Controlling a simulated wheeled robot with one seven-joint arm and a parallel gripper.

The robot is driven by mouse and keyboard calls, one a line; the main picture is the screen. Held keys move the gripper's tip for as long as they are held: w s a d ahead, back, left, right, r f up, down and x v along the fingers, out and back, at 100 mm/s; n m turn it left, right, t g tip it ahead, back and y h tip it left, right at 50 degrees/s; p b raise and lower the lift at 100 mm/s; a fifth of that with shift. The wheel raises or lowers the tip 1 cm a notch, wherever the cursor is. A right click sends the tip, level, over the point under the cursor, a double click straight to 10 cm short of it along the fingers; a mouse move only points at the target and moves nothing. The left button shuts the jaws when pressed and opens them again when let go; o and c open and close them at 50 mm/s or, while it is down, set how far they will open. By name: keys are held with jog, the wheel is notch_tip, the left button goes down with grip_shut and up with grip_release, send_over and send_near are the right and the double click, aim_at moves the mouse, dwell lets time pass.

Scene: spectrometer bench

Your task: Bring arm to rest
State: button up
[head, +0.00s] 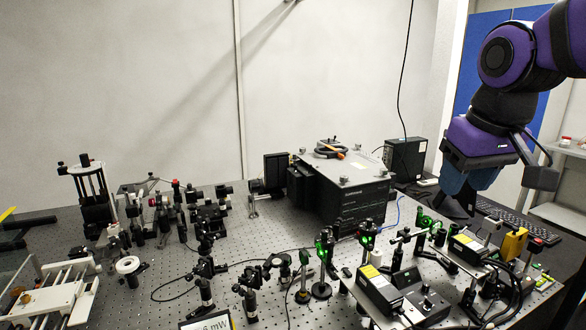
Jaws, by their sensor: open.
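My arm reaches in from the upper right in purple and black links. My gripper (463,200) hangs at its end, pointing down, on the right side of the bench. It is open and I see nothing held in it. Its fingers are dark and partly hard to tell from the dark things behind. It appears above the right part of the optical bench (235,290), near the keyboard (505,215). I cannot tell its exact height above the surface.
A large black spectrometer box (350,195) stands mid-bench, with a smaller black box (405,158) behind it. Optic mounts with green parts (367,235) and a controller box (425,305) crowd the front right. Several posts fill the left. A shelf (560,215) stands far right.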

jog(key=s+d+f+m+t, duration=0.1)
jog(key=s+d, duration=0.1)
jog(key=s, duration=0.4)
jog(key=s+d+f+m, duration=0.1)
jog(key=s+d, duration=0.1)
jog(key=s, duration=0.4)
jog(key=shift+d+f+t, duration=0.25)
jog(key=shift+f+t, duration=0.1)
jog(key=shift+t, duration=0.05)
jog(key=shift+w, duration=0.15)
dwell(0.5)
